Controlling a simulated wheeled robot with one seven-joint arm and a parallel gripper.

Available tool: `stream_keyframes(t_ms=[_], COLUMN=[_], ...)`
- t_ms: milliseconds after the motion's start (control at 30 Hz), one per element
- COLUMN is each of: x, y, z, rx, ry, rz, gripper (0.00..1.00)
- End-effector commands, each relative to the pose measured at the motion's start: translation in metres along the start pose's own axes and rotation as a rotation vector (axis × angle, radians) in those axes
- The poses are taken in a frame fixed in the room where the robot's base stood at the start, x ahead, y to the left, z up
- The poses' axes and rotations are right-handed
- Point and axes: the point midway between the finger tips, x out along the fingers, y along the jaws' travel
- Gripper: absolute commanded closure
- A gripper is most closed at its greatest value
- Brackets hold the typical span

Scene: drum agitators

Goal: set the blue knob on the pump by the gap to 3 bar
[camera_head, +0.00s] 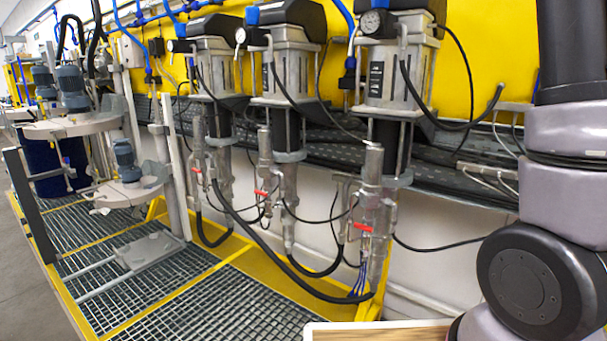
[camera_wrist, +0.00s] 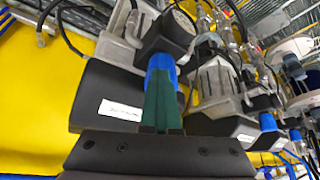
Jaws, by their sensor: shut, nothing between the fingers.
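In the wrist view my gripper (camera_wrist: 163,82) is shut, its green fingers together and empty. Their tips are at a blue knob (camera_wrist: 160,64) on a pump with a dark housing (camera_wrist: 105,98) and a white label. The fingers partly cover the knob; whether they touch it I cannot tell. A round gauge (camera_wrist: 180,24) sits close to this knob, its reading too small to make out. The head view shows three pumps: a near one (camera_head: 398,60), a middle one (camera_head: 290,60) and a far one (camera_head: 215,62). The near pump's gauge (camera_head: 371,22) faces me. My gripper is outside the head view.
Black hoses (camera_head: 320,292) loop below the pumps. A grated floor (camera_head: 215,310) with yellow edges lies in front. Agitators (camera_head: 130,180) stand at the left. In the wrist view, another blue knob (camera_wrist: 268,122) shows on a neighbouring pump at the right.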

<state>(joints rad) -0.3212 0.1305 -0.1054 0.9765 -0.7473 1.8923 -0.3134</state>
Motion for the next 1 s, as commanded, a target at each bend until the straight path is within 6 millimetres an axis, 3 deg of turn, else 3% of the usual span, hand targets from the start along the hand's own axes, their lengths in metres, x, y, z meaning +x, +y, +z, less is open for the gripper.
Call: stream_keyframes(t_ms=[1000], x=[-0.0023], y=[-0.0103], z=[0.0058], rx=[-0.002], ry=[-0.002], rz=[-0.001], gripper=[1.0])
